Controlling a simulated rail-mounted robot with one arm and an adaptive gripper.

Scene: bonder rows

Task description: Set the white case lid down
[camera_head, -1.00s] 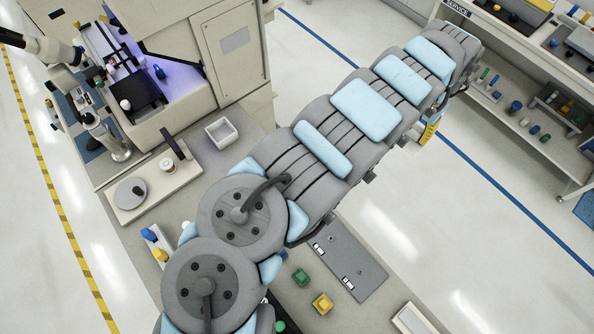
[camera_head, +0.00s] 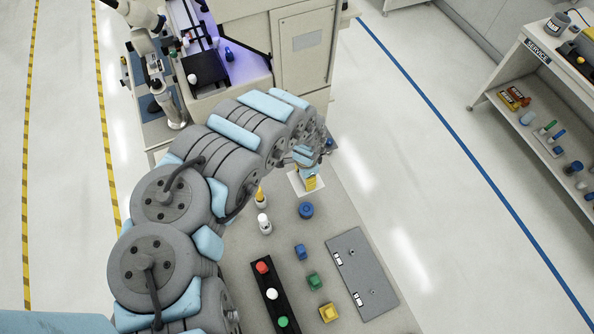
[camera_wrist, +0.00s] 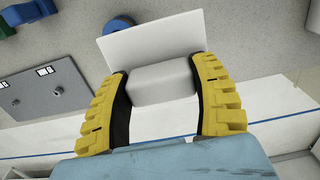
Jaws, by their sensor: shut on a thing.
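The white case lid (camera_wrist: 138,42) is a flat white plate with a pale block-shaped handle (camera_wrist: 165,82) on it. My gripper (camera_wrist: 163,85) is shut on this handle, with one yellow finger on each side. In the head view my gripper (camera_head: 309,178) is at the far right part of the grey worktop, and the lid (camera_head: 297,186) shows as a white edge under it. My arm and gripper hide much of the lid there. I cannot tell whether the lid touches the worktop.
A blue round piece (camera_head: 306,210) is close to the lid; it also shows in the wrist view (camera_wrist: 117,25). A grey plate (camera_head: 361,275), blue block (camera_head: 300,251), green block (camera_head: 314,281), yellow block (camera_head: 328,312) and white bottle (camera_head: 264,224) stand nearer. The worktop's right edge borders open floor.

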